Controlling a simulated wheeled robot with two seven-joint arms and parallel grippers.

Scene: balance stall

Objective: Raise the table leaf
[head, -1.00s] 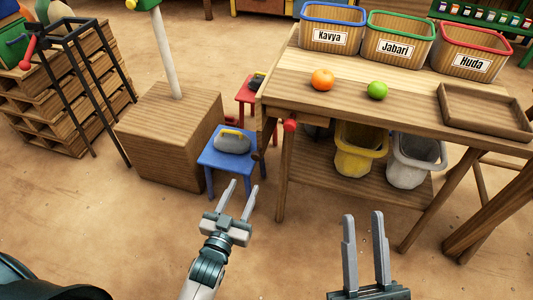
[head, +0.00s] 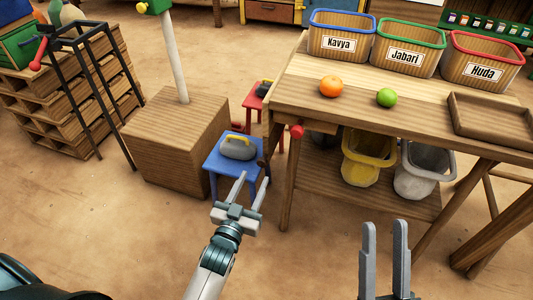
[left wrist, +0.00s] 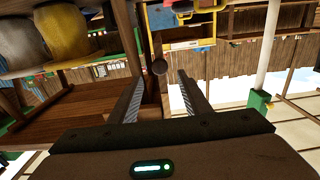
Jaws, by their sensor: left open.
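The wooden table (head: 350,110) stands at the right in the head view. Its leaf (head: 267,135) seems to hang down at the table's left end, seen nearly edge-on. A dark round knob (head: 261,163) sits low on it and also shows in the left wrist view (left wrist: 160,67), ahead of and between the fingers. My left gripper (head: 254,176) is open and empty, just short of the knob. My right gripper (head: 385,226) is open and empty, in front of the table.
A red knob (head: 297,131) is on the table's front left corner. A blue stool (head: 222,164) with a grey weight (head: 238,147) stands close left of the leaf. A wooden block (head: 175,140) is further left. An orange (head: 331,86) and a green fruit (head: 387,97) lie on the table.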

